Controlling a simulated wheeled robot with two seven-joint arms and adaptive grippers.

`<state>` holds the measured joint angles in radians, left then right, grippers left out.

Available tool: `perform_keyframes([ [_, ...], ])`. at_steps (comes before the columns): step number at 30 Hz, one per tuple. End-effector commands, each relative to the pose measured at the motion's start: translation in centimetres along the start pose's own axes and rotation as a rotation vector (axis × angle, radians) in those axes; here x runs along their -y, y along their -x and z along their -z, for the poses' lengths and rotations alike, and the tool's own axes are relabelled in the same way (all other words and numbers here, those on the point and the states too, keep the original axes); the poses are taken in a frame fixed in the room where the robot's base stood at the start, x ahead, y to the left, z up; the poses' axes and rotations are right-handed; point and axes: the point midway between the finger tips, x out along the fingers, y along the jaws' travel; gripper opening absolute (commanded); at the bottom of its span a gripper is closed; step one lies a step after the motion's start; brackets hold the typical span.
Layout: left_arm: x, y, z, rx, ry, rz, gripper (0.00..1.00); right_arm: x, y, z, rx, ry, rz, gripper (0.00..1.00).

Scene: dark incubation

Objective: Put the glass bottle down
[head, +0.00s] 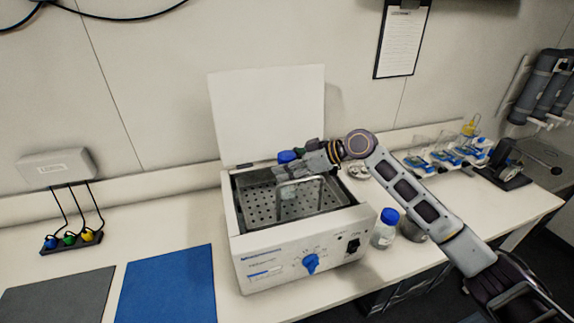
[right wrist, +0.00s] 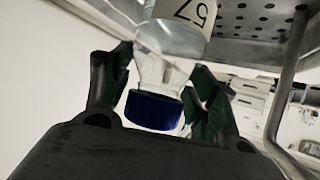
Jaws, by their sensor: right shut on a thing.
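My right gripper (head: 302,160) is over the back of the open water bath (head: 290,262). It is shut on a clear glass bottle with a blue cap (head: 287,156). In the right wrist view the bottle (right wrist: 158,72) sits between the two dark fingers, its dark blue cap nearest the palm. In the head view the bottle's body is mostly hidden by the gripper and the bath. I cannot tell whether its base touches the bath's perforated tray (head: 258,199). My left gripper is not in view.
The bath's white lid (head: 268,112) stands open behind. A metal handle (head: 300,183) rises from the tray. A second blue-capped bottle (head: 385,230) stands right of the bath. A blue mat (head: 168,285) and a grey mat (head: 60,297) lie left. A rack of coloured items (head: 70,241) stands farther left.

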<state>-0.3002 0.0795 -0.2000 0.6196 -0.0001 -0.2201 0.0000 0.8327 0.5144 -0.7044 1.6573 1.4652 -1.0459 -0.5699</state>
Motion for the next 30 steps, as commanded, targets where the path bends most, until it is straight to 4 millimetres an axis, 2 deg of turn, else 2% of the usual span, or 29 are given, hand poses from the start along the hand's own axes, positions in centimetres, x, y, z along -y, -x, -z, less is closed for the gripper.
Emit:
perform_keyframes([
  [15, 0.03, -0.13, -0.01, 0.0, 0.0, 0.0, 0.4, -0.04, -0.2, -0.34, -0.003, 0.001, -0.002, 0.21],
  [16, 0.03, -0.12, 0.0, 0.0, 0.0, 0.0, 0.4, -0.03, -0.24, -0.47, -0.001, 0.0, -0.001, 0.61],
  [17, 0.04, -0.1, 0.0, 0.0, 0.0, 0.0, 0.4, -0.03, -0.23, -0.45, -0.001, 0.001, -0.001, 0.65],
  [18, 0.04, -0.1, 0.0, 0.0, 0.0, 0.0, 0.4, -0.03, -0.22, -0.44, -0.001, 0.001, -0.001, 0.68],
  [30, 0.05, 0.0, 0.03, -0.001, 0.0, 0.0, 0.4, -0.03, -0.13, -0.26, -0.001, 0.001, -0.001, 0.68],
])
